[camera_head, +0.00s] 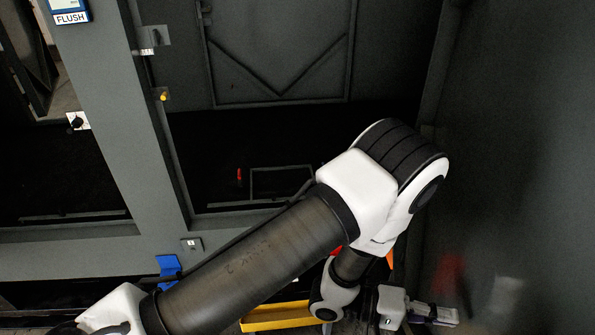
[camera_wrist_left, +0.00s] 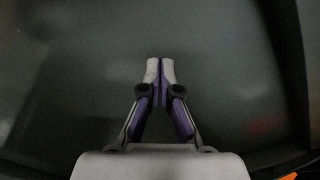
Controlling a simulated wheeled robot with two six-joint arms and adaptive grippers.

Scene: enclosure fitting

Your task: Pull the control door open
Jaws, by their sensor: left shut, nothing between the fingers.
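A large smooth dark grey panel (camera_head: 515,150) stands upright at the right in the head view, with blurred red and white reflections low on it. It may be the control door, but no label or handle on it shows. My left gripper (camera_head: 442,315) is low at the right in the head view, close to this panel; I cannot tell whether it touches. In the left wrist view my left gripper (camera_wrist_left: 160,70) is shut and empty, pointing toward a plain grey surface (camera_wrist_left: 215,40) that fills most of the picture. My right gripper is not in view.
A grey enclosure frame (camera_head: 140,130) with dark openings stands behind my left arm. A yellow tray (camera_head: 275,318) lies below my arm.

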